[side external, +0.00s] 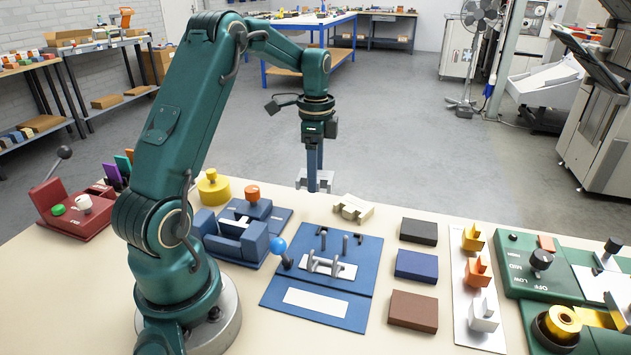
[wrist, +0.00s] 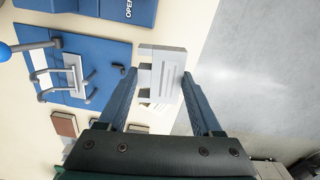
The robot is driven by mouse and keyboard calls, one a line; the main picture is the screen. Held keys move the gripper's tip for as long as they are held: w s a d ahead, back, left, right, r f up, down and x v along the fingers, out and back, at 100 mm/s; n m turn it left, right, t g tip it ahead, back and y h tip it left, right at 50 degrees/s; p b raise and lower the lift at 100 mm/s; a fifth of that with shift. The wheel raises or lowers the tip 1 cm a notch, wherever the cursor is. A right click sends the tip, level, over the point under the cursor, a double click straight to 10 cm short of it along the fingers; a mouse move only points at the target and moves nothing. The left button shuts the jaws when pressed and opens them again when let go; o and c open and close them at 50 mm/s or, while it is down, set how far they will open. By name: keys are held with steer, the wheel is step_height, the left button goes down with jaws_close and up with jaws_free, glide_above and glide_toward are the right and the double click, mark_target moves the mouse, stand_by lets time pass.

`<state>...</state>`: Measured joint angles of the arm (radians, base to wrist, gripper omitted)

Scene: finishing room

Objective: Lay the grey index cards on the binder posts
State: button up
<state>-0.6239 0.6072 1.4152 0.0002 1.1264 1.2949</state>
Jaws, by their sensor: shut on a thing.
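My gripper (side external: 314,172) is shut on the grey index cards (side external: 303,181), a light grey notched stack held in the air beyond the table's far edge. In the wrist view the grey cards (wrist: 168,72) lie between my two fingertips (wrist: 159,75). The blue binder (side external: 358,285) lies flat on the table, nearer the camera than my gripper. Its grey binder posts (side external: 322,238) stand upright, with bent grey arms and a white piece around their base. A blue ball-ended lever (side external: 279,246) is at its left. The cards are apart from the posts.
Cream cards (side external: 353,207) lie on the table behind the binder. Black (side external: 418,231), blue (side external: 416,265) and brown (side external: 413,311) blocks line its right side. A blue press (side external: 236,237) stands left. A rack of coloured clips (side external: 463,325) and a green machine (side external: 562,268) are further right.

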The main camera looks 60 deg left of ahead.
steer(key=m, duration=0.1)
glide_toward(336, 244)
steer(key=shift+f, duration=2.7)
steer(key=shift+f, duration=0.6)
steer(key=o, duration=1)
steer(key=shift+r, duration=0.1)
steer(key=shift+r, duration=5.4)
